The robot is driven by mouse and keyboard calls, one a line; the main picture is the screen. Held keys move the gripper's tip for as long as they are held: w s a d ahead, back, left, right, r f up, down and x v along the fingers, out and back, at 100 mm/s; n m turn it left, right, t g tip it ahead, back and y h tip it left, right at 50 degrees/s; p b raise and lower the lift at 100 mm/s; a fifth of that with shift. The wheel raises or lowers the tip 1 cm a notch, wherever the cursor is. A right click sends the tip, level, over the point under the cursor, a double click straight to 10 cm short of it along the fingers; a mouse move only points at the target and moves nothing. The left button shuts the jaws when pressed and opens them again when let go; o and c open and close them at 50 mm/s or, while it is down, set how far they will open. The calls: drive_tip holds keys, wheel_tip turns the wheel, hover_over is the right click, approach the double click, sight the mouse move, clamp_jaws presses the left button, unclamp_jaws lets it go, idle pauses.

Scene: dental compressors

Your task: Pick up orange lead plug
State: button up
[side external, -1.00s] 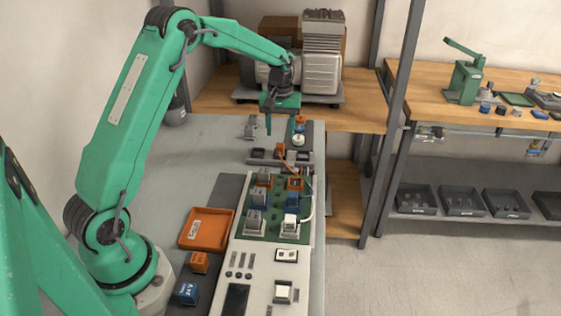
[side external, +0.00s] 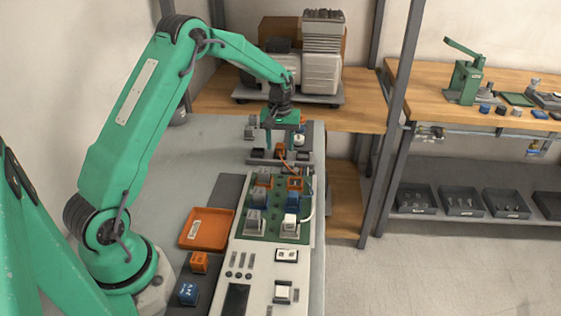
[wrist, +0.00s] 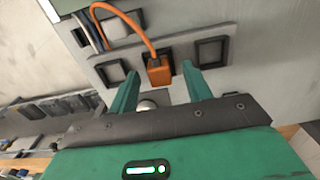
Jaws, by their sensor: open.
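The orange lead plug (wrist: 159,72) is a small block with an orange cable (wrist: 128,17) looping from it. In the wrist view it sits in the middle of a grey panel between two dark square sockets, just beyond my fingertips and between their lines. In the side external view the plug (side external: 280,149) shows small, at the panel's middle. My gripper (wrist: 160,76) is open and empty, with one green finger on each side of the plug's line. In the side external view my gripper (side external: 283,148) hangs over the panel; whether the fingers touch it cannot be told.
The grey socket panel (side external: 258,161) lies at the far end of the bench. A green board (side external: 273,224) with several blocks is nearer. An orange tray (side external: 207,229) and two loose blocks lie left of the white console (side external: 262,272). The grey bench top at left is clear.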

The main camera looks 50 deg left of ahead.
sight(281, 145)
drive_tip(key=c, duration=1.1)
drive_tip(key=shift+o, duration=0.2)
drive_tip(key=shift+r, duration=0.15)
drive_tip(key=shift+r, duration=0.5)
drive_tip(key=r, duration=0.3)
drive_tip(key=shift+d+r, duration=0.1)
drive_tip(key=shift+d, duration=0.1)
drive_tip(key=s+d+r, duration=0.3)
drive_tip(key=d+r, duration=0.3)
drive_tip(key=d, duration=0.5)
drive_tip(key=shift+r, duration=0.25)
